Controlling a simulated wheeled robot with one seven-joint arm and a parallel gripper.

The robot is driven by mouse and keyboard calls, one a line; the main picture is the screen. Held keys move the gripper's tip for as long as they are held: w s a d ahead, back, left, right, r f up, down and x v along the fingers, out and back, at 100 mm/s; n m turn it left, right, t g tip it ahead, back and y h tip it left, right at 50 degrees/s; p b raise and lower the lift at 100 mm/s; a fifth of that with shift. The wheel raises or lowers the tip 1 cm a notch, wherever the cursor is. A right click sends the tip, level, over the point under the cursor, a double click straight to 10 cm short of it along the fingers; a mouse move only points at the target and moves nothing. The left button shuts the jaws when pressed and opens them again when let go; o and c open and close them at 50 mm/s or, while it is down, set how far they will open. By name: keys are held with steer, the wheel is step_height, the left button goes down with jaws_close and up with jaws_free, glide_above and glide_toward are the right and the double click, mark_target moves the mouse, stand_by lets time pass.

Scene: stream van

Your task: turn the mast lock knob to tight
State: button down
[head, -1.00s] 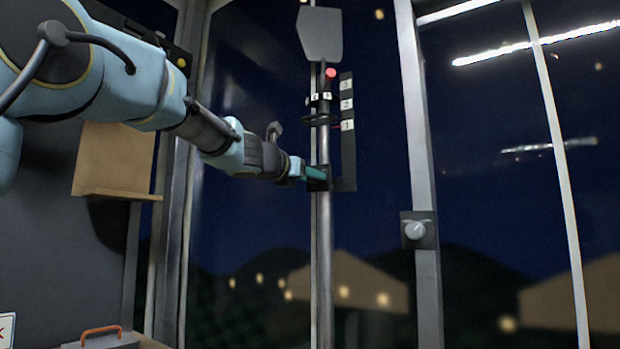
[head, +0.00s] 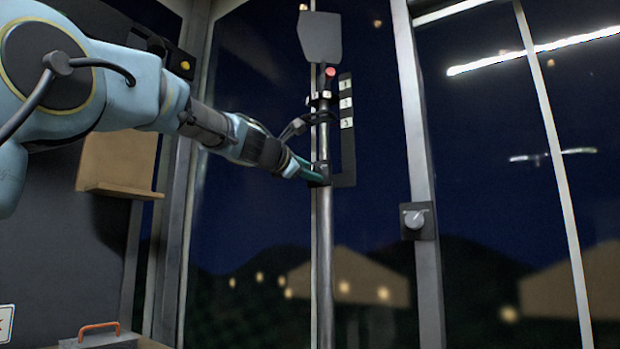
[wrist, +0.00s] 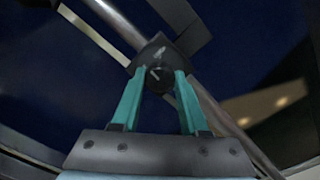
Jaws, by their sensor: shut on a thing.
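The mast lock knob (wrist: 157,80) is a small dark round knob with a pale mark on its face, in front of a dark clamp block (wrist: 160,52) on the mast. In the wrist view my gripper (wrist: 159,73) has its two teal fingers on either side of the knob, shut on it. In the head view my gripper (head: 306,171) reaches the clamp on the grey mast (head: 325,235) from the left, and the knob is hidden there. Tight or loose markings cannot be read.
A numbered dark strip (head: 347,125) stands beside the mast, with a grey plate (head: 320,38) above. A grey dial (head: 414,219) sits on the window post at right. A wooden shelf (head: 105,160) and an orange-handled case (head: 100,333) are at left.

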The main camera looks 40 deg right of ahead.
steer(key=shift+m+b, duration=1.55)
steer(key=shift+m, duration=2.35)
steer(key=shift+c, duration=2.1)
jaws_free()
steer(key=shift+a, duration=0.1)
steer(key=b+v, duration=0.5)
steer(key=v, duration=0.5)
steer(key=shift+a, duration=0.3)
steer(key=shift+s, duration=0.1)
